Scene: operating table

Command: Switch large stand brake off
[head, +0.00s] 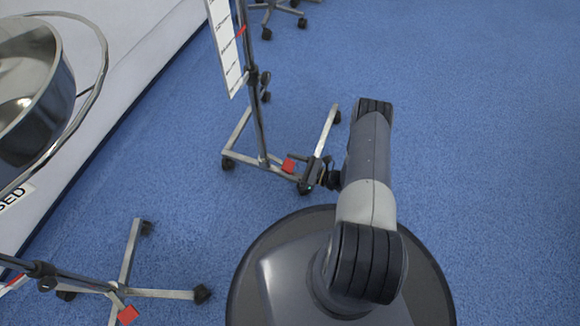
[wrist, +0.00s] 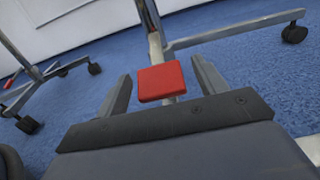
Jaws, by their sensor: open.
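A stand with a dark pole and a metal U-shaped base (head: 237,133) is on the floor in the middle of the head view. Its red brake pedal (head: 289,166) sits low on the base bar. The pedal also shows in the wrist view (wrist: 161,82), centred just ahead of and between the fingers. My gripper (head: 300,172) is open, low by the base, just right of the pedal. One finger is on each side of the pedal's line. I cannot tell whether either finger touches it.
A second stand (head: 125,290) with its own red pedal (head: 128,315) is at the lower left. A metal basin (head: 38,95) in a ring is at the left. A white wall (head: 130,60) runs behind. Blue floor at the right is clear.

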